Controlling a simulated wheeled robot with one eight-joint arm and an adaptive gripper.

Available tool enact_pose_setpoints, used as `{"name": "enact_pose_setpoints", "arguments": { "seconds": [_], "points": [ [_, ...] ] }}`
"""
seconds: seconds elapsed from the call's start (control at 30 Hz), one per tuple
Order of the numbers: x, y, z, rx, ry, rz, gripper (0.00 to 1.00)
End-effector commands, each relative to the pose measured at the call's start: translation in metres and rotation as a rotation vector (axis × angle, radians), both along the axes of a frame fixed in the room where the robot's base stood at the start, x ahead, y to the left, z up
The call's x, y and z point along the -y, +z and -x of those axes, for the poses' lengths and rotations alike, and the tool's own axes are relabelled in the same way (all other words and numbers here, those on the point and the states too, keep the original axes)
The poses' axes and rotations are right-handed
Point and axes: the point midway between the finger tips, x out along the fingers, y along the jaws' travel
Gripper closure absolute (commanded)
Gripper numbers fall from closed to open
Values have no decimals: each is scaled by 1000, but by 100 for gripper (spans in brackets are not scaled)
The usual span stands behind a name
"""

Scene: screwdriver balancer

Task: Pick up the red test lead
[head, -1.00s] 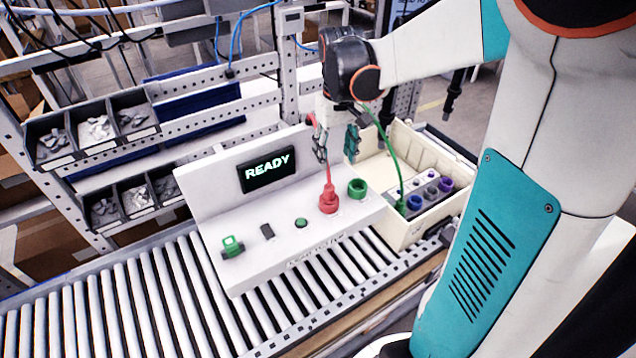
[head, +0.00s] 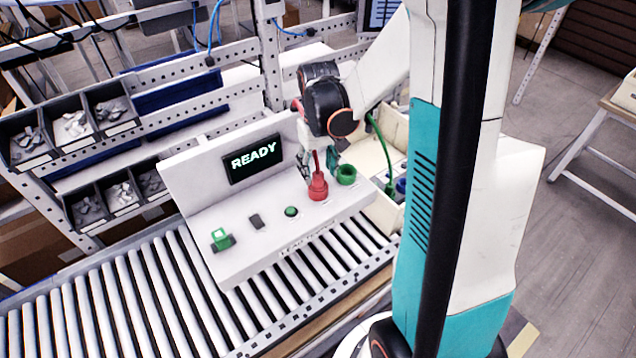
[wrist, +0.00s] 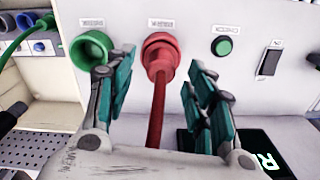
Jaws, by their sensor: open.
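The red test lead (head: 317,178) stands in the tester panel with its red plug seated in a round socket. In the wrist view its plug (wrist: 160,53) and red cable (wrist: 156,112) run down between my fingers. My gripper (wrist: 155,85) is open, with teal finger pads on both sides of the red cable and a gap on each side. In the head view my gripper (head: 320,157) is just above and behind the red plug, partly hidden by my wrist. The tester (head: 262,232) shows READY on its screen (head: 254,159).
An empty green socket (head: 346,174) sits right beside the red plug. A green button (head: 291,211), black switch (head: 256,221) and green connector (head: 222,240) are to the left. A green lead (head: 384,150) hangs into a cream box (head: 380,214). Rollers (head: 130,300) lie in front.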

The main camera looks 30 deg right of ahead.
Motion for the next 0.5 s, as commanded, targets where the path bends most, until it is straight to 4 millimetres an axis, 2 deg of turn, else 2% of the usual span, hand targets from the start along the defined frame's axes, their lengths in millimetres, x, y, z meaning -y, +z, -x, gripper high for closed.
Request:
{"name": "enact_pose_setpoints", "arguments": {
  "seconds": [0.1, 0.2, 0.5],
  "points": [
    [-1, -18, -1, 0, 0, 0, 50],
    [-1, -27, 0, 0, 0, 0, 50],
    [-1, -31, 0, 0, 0, 0, 50]
  ]
}}
